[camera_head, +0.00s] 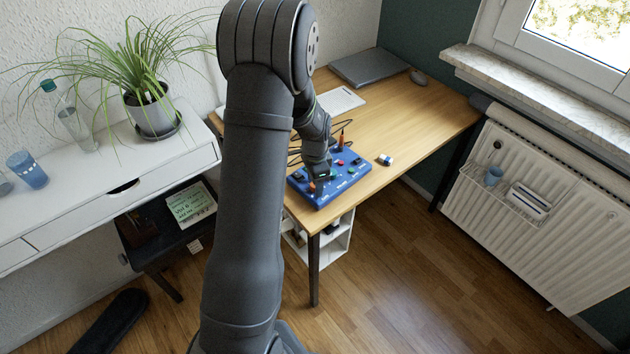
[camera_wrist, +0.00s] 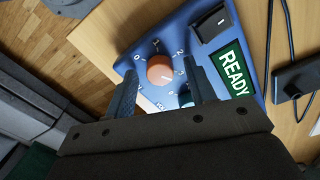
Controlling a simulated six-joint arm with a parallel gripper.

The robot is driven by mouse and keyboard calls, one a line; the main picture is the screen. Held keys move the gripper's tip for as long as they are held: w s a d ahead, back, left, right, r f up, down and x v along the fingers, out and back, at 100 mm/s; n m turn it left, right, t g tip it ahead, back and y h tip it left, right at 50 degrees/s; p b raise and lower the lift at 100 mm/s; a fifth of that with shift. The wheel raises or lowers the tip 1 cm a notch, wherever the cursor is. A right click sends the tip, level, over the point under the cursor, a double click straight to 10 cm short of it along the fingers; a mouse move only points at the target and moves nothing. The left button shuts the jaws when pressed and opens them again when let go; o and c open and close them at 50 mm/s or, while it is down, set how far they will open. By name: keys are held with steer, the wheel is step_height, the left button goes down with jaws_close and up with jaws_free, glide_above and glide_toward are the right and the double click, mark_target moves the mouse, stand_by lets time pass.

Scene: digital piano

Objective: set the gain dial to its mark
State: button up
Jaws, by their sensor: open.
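The blue control panel (camera_head: 343,184) lies near the front edge of the wooden desk. In the wrist view its surface (camera_wrist: 150,55) carries the orange round gain dial (camera_wrist: 160,69), with white numerals around it and a faint pale line on its face. Which numeral that line points to, and the target mark, I cannot make out. My gripper (camera_wrist: 163,88) is open, its two dark fingers spread to either side of the dial, with gaps visible. Whether they reach down to its height is unclear. In the head view my gripper (camera_head: 320,176) is over the panel's left part.
A green READY display (camera_wrist: 232,73) and a black rocker switch (camera_wrist: 211,25) sit beside the dial. A teal knob (camera_wrist: 186,97) is partly hidden near the right finger. Dark cables (camera_wrist: 270,45) lie beside the panel. A small blue-and-white object (camera_head: 385,160) stands on the desk.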

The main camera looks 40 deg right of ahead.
steer(key=c, duration=1)
steer(key=shift+o, duration=0.2)
